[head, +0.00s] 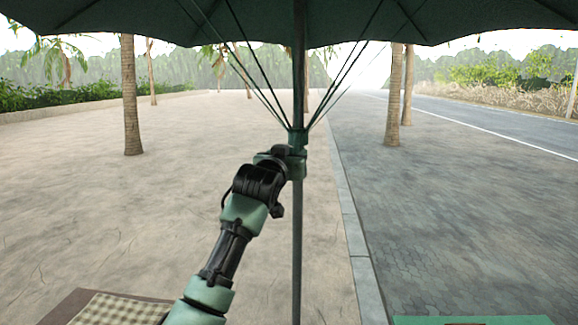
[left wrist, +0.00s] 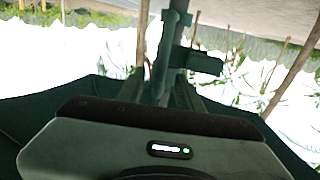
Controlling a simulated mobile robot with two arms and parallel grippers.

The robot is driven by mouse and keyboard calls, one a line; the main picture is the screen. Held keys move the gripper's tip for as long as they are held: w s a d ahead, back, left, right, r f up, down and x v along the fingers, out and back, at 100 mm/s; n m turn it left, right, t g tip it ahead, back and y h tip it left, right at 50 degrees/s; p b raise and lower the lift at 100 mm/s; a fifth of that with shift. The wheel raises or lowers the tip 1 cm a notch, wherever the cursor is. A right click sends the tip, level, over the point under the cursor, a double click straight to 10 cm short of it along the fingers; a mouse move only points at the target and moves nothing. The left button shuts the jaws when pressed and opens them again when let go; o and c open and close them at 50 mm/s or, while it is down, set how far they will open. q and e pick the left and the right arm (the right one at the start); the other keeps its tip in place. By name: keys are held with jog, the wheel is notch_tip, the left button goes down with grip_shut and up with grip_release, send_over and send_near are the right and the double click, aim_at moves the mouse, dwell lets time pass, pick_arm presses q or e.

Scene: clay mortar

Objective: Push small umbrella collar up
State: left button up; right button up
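The umbrella's dark green canopy (head: 300,22) spreads across the top of the head view, open, on an upright pole (head: 297,250). The small collar (head: 297,137) is on the pole below the canopy, and thin struts fan up from it. My left gripper (head: 290,160) is at the pole, right at or just under the collar. In the left wrist view, green finger parts (left wrist: 162,62) are close to the pole (left wrist: 180,30). Overlap hides whether they grip the collar or only touch it. My right gripper is not in view.
A checkered cloth (head: 118,309) lies on a surface at the bottom left. A green surface edge (head: 470,320) shows at the bottom right. Palm trunks (head: 131,95) stand farther back. The paved ground around the pole is clear.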

pick_arm(q)
jog(key=s, duration=0.2)
jog(key=s+b, duration=0.1)
jog(key=s, duration=0.1)
jog(key=shift+a, duration=0.4)
